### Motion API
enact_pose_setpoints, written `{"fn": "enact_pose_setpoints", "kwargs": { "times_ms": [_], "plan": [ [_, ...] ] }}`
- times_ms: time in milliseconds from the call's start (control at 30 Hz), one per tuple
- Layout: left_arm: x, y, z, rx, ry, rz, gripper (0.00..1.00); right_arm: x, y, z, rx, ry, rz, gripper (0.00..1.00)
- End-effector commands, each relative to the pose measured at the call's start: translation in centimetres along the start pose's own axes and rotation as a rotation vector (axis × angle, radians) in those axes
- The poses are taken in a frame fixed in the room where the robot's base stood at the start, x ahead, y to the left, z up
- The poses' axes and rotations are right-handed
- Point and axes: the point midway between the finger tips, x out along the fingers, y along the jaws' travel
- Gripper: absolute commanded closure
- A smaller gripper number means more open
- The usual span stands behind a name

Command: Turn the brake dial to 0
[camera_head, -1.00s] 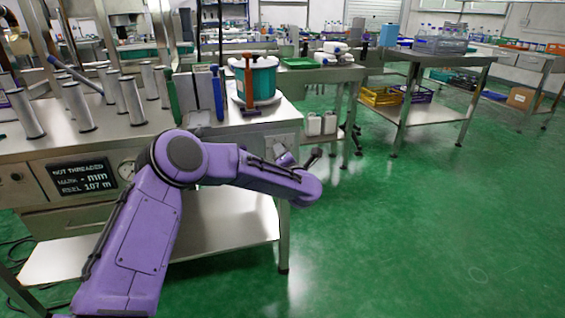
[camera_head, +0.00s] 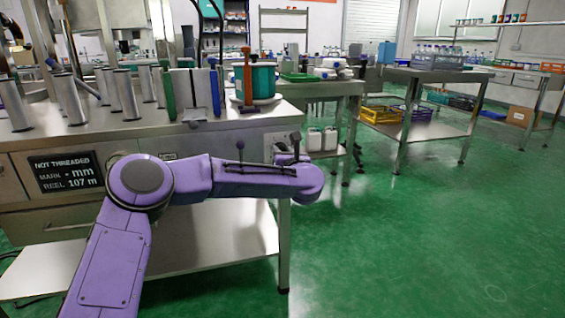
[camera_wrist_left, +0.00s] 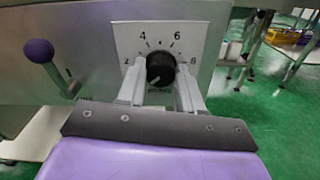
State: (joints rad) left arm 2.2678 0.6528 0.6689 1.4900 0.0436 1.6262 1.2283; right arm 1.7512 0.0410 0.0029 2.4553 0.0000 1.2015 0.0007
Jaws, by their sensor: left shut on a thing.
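The brake dial (camera_wrist_left: 160,68) is a black round knob on a white scale plate (camera_wrist_left: 192,38) in the left wrist view. The numbers 2, 4, 6 and 8 show around it; the lower corners of the scale are hidden by my fingers. A small pale mark on the knob points to the lower left. My left gripper (camera_wrist_left: 161,76) is shut on the dial, one finger on each side. In the head view my purple left arm reaches to the bench's right front, and the dial cannot be made out there. My right gripper is not in view.
A lever with a purple ball (camera_wrist_left: 38,52) stands left of the dial. The steel bench (camera_head: 60,140) carries several metal rollers, a teal reel (camera_head: 262,80) and a display (camera_head: 66,172) reading "NOT THREADED". Green floor (camera_head: 400,240) is clear on the right.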

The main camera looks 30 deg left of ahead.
Motion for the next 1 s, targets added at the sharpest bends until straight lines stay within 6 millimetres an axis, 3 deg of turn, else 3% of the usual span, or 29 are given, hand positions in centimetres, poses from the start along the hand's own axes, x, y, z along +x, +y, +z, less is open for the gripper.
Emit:
{"fn": "enact_pose_setpoints", "kwargs": {
  "times_ms": [200, 767, 800, 833, 1000],
  "plan": [
    [-0.03, -0.07, -0.31, -0.068, 0.003, -0.001, 0.95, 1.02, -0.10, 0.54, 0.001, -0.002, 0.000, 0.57],
    [-0.04, -0.04, -0.13, -0.091, 0.004, 0.000, 0.95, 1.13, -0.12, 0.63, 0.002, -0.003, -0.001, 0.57],
    [-0.04, -0.05, -0.13, -0.091, 0.004, 0.000, 0.52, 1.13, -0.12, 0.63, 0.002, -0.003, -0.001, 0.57],
    [-0.03, -0.04, -0.12, -0.091, 0.003, 0.000, 0.42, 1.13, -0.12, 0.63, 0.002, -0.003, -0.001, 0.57],
    [-0.02, -0.03, -0.07, -0.091, 0.002, 0.000, 0.39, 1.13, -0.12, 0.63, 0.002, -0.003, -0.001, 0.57]
  ]
}}
